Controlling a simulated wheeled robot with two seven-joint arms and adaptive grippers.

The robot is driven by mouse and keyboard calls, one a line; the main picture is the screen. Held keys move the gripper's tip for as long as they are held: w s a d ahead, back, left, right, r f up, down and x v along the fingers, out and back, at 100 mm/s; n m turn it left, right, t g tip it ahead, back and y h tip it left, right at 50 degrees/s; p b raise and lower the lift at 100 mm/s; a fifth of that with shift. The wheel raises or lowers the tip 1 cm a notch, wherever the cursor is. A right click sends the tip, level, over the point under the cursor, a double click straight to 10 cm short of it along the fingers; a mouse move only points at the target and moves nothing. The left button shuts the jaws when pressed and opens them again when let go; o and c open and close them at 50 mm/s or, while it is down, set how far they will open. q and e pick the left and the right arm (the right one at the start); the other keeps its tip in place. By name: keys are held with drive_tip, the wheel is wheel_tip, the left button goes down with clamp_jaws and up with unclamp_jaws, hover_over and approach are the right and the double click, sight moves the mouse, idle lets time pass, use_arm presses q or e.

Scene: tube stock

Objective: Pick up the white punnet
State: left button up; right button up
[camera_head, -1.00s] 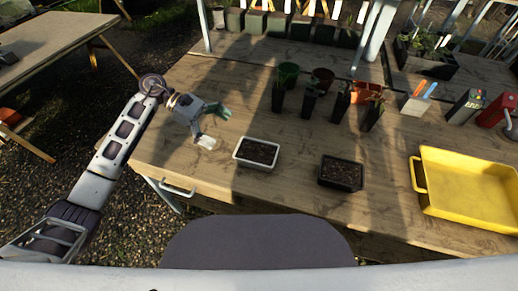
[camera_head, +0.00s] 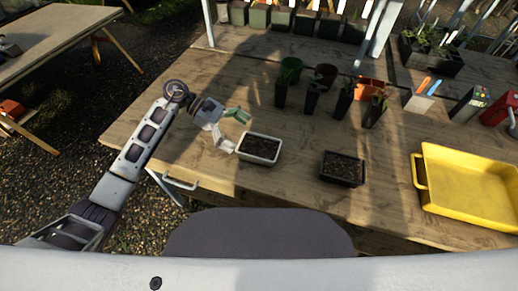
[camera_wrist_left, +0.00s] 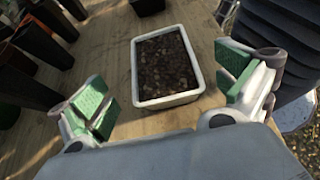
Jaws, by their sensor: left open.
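The white punnet (camera_head: 259,148) is a small rectangular tray of dark soil on the wooden table, near its front edge. My left gripper (camera_head: 233,130) is at the punnet's left end in the head view, with its fingers apart. In the left wrist view the white punnet (camera_wrist_left: 199,88) lies ahead of the open left gripper (camera_wrist_left: 170,105), between the lines of its two green-padded fingers. Nothing is between the fingertips. My right gripper is not in view.
A black punnet (camera_head: 342,169) with soil stands to the right of the white one. A yellow tray (camera_head: 418,172) is at the far right. Several dark plant pots (camera_head: 312,98) stand behind. The table (camera_head: 200,165) is clear at the left front.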

sight(257, 145)
use_arm(q)
drive_tip(key=shift+x, duration=1.2)
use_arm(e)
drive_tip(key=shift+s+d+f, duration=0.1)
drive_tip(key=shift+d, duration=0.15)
use_arm(q)
drive_tip(key=shift+d+f, duration=0.15)
drive_tip(key=shift+d, duration=0.05)
drive_tip(key=shift+s+d+f, duration=0.2)
drive_tip(key=shift+d+f, duration=0.05)
drive_tip(key=shift+d, duration=0.15)
drive_tip(key=shift+p+x, duration=0.45)
drive_tip(key=shift+x, duration=0.8)
drive_tip(key=shift+s+d+f, duration=0.15)
drive_tip(key=shift+d+f, duration=0.25)
drive_tip(key=shift+f, duration=0.1)
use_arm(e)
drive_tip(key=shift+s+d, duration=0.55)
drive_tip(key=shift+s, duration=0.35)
